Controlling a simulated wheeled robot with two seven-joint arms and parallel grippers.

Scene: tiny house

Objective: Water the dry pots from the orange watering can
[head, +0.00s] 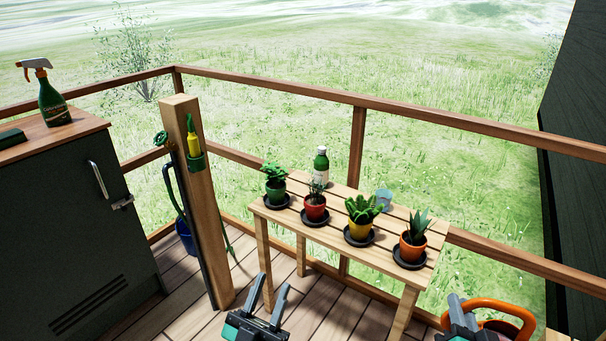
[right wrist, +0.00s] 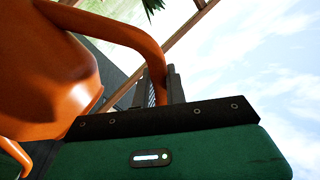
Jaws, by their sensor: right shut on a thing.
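Four plants stand on black saucers on a slatted wooden table (head: 337,233): a green pot (head: 275,194), a red pot (head: 315,211), a yellow pot (head: 359,230) and an orange-brown pot (head: 410,249). I cannot tell from here which soil is dry. My right gripper (head: 462,312) is at the lower right, in front of the table, shut on the handle of the orange watering can (head: 508,304). The can also fills the left of the right wrist view (right wrist: 50,80); its spout is not clear. My left gripper (head: 268,292) is open and empty, low in front of the table's left end.
A green bottle (head: 321,166) and a small bluish cup (head: 384,197) stand at the table's back. A wooden post (head: 197,210) with a hose and a dark cabinet (head: 68,215) with a spray bottle (head: 53,97) are left. A wooden railing (head: 420,119) runs behind.

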